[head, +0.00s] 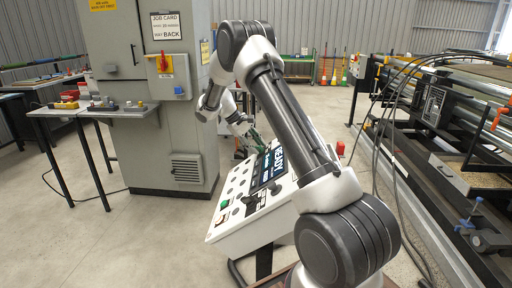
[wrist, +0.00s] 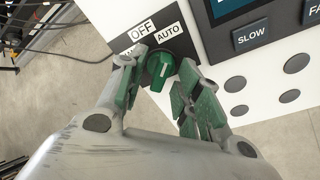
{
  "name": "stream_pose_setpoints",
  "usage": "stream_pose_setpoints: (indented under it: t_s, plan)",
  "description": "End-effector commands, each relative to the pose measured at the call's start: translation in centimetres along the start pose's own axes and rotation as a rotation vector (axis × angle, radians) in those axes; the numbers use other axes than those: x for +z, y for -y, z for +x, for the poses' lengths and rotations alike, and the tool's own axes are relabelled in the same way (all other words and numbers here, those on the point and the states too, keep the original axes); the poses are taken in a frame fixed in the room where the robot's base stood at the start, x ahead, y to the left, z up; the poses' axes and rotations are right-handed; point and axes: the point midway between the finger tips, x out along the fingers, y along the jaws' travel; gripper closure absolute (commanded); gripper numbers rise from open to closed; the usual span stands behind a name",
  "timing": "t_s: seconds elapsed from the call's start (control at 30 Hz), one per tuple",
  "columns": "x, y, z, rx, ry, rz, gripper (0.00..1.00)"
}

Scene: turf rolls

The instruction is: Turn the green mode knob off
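The green mode knob (wrist: 160,68) sits on a black plate with white labels reading OFF (wrist: 143,28) and AUTO (wrist: 168,32). A third label at the left is mostly hidden by my finger. A pale mark shows on the knob's face. My gripper (wrist: 157,72) is open, with one green-padded finger on each side of the knob. I cannot tell whether either pad touches it. In the head view my gripper (head: 252,138) is at the far end of the white control console (head: 232,228), and the knob cannot be made out there.
The console's screen (head: 268,168) and SLOW button (wrist: 251,35) lie to the right of the knob in the wrist view. A grey cabinet (head: 140,110) and side table (head: 115,112) stand left. A roller machine with cables (head: 440,120) stands right.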

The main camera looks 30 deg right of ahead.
Motion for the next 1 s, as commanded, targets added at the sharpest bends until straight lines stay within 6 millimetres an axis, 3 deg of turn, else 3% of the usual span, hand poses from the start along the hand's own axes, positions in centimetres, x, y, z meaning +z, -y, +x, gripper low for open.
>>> stream_pose_setpoints:
  t_s: [0.33,0.5,1.0]
  plan:
    - [-0.03,0.02,0.68,0.000,-0.002,0.000,0.66]
    - [-0.02,0.02,0.68,0.000,-0.002,0.000,0.95]
    - [0.01,0.03,0.69,-0.019,-0.001,-0.123,0.95]
